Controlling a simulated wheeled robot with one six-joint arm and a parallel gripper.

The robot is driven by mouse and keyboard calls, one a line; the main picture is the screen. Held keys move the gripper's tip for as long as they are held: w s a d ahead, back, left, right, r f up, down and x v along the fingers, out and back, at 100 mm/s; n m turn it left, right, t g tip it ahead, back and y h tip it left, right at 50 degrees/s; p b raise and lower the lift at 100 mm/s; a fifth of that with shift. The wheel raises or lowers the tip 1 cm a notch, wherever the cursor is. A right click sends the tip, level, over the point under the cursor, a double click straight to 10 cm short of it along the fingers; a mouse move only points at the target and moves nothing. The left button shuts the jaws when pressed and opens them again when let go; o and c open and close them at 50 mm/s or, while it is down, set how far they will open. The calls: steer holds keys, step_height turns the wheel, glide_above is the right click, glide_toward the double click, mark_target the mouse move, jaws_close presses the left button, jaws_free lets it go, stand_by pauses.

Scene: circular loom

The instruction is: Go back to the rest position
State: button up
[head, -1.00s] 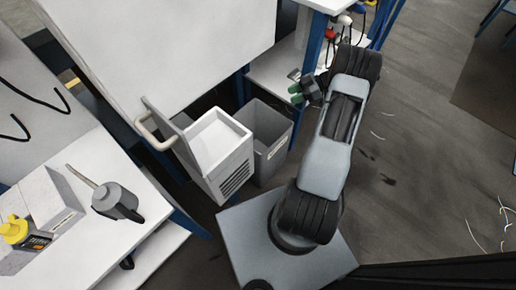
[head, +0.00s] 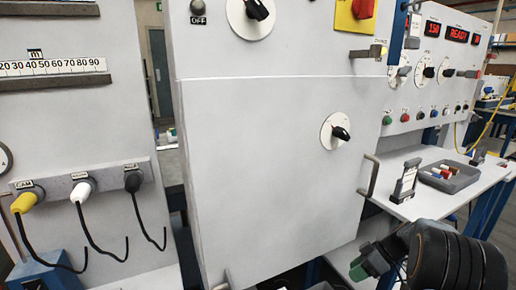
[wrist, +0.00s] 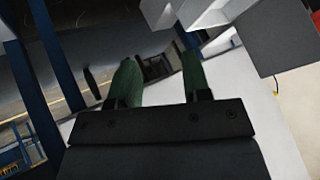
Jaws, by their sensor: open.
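My gripper (head: 372,262) shows at the bottom right of the head view, in front of the lower right of the big grey cabinet and left of my dark arm joint. In the wrist view its two green fingers (wrist: 156,78) stand apart with nothing between them. The gripper is open and empty. Most of my arm lies below the head view's lower edge.
The cabinet door (head: 262,190) has a handle (head: 370,176) on its right edge. A white bench (head: 440,183) at the right carries a grey tray (head: 450,178) and a small stand (head: 406,181). Cables with plugs (head: 80,192) hang at the left.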

steer(key=s+a+r+m+t+h+p, duration=0.1)
steer(key=s+a+r+m+h+p, duration=0.1)
steer(key=r, duration=0.8)
steer(key=s+a+r+m+t+h+p, duration=0.1)
steer(key=s+a+r+m+h+p, duration=0.2)
steer(key=s+a+r+m+p, duration=0.2)
steer(key=s+a+r+m+h+p, duration=0.3)
steer(key=s+a+r+p, duration=0.4)
steer(key=r, duration=0.8)
steer(key=s+p, duration=0.2)
steer(key=p, duration=0.2)
steer(key=shift+s+r+m+t, duration=0.2)
steer(key=shift+s+m+t, duration=0.2)
